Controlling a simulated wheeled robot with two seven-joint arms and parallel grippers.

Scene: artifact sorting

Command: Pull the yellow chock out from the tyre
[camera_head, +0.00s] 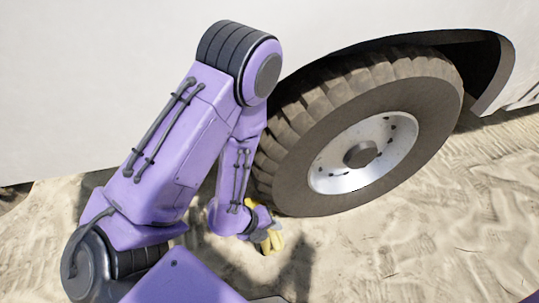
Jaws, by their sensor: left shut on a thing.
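The tyre (290,185) stands on sandy ground under the white vehicle body, with a silver wheel hub at its middle. The yellow chock (272,241) is low at the tyre's left side, close to the tread. My left gripper (262,228) is at the chock and shut on it. My forearm and wrist hide part of the chock and of the tyre's left edge. I cannot tell whether the chock still touches the tyre. My right gripper is not in view.
The white vehicle body (90,90) fills the top of the view, with a dark wheel arch (480,60) around the tyre. Sandy ground (420,240) with tread marks is open in front and to the right.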

